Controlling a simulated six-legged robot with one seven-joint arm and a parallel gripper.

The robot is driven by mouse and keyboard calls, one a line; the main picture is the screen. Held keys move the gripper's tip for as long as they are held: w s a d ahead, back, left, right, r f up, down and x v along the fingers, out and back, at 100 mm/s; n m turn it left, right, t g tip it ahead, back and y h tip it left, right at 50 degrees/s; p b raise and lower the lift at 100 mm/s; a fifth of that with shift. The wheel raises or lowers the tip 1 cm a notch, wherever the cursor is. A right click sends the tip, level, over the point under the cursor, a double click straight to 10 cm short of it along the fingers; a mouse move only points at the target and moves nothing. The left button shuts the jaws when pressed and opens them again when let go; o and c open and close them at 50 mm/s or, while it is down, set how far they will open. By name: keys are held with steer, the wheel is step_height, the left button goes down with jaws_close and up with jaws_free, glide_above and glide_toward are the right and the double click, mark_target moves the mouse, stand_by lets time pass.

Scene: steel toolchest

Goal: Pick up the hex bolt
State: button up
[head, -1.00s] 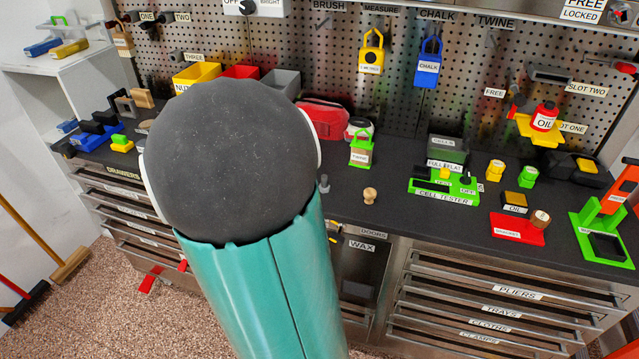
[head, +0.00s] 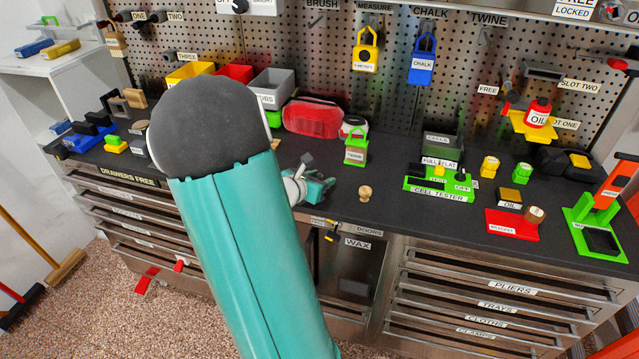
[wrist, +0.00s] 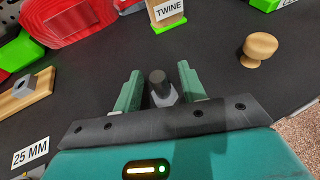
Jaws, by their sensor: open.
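The hex bolt (wrist: 161,88) shows in the wrist view as a dark round shank with a lighter grey hex part, standing on the dark worktop. My gripper (wrist: 160,82) is open, with one green finger on each side of the bolt. Gaps show between the bolt and both fingers. In the head view my gripper (head: 322,187) is low over the worktop near its front edge, partly behind my arm. I cannot make out the bolt clearly there.
A wooden knob (wrist: 260,47) stands to the right. The twine tag block (wrist: 168,14) and a red case (wrist: 68,20) are beyond the fingers. A wooden board with a grey nut (wrist: 38,88) lies left. The green cell tester (head: 440,185) is farther right.

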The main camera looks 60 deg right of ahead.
jaws_close()
steer(key=shift+r, duration=0.1)
